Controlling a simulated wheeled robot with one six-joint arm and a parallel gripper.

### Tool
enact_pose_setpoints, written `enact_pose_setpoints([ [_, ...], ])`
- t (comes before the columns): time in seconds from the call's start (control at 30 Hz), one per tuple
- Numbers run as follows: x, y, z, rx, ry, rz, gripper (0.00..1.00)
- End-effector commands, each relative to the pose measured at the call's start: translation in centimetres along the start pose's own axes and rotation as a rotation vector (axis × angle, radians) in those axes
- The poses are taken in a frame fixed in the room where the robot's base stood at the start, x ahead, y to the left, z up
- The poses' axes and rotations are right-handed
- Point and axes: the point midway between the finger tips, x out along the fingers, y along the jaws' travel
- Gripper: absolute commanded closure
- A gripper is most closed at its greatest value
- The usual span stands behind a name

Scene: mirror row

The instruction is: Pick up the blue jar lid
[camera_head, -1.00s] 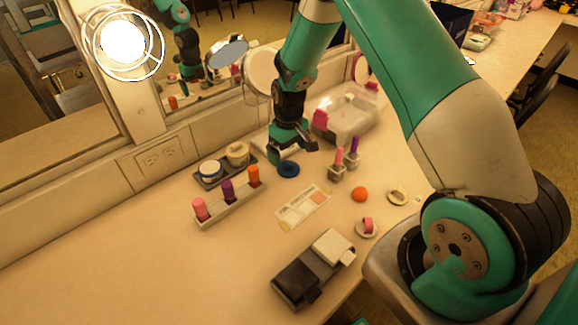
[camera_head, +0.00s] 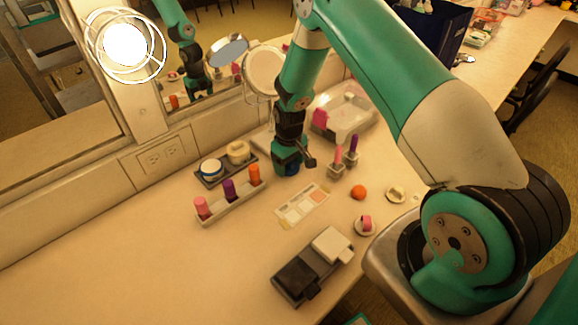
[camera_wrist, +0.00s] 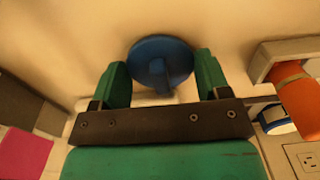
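The blue jar lid (camera_wrist: 150,58) is a round disc with a raised grip bar across it, on the table. It lies between and slightly beyond the two green fingertips of my gripper (camera_wrist: 160,76) in the wrist view. The fingers are open, with a gap visible on each side of the bar. In the head view my gripper (camera_head: 291,163) is down low over the lid (camera_head: 292,170) and hides most of it.
A tray with a blue-banded jar (camera_head: 211,170) and a cream jar (camera_head: 238,152) stands to the left. A rack of lipsticks (camera_head: 229,190) is in front of it. Two upright lipsticks (camera_head: 344,163) and an orange ball (camera_head: 358,192) are to the right. A mirror stands behind.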

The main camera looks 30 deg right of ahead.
Motion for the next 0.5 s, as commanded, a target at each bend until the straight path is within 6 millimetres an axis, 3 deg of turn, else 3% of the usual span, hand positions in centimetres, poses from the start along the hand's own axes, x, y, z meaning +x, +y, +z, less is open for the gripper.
enact_pose_setpoints([
  [0.3, -0.3, 0.0, 0.0, 0.000, 0.001, 0.000, 0.53],
  [0.5, -2.2, 0.0, -0.1, 0.000, 0.004, 0.001, 0.53],
])
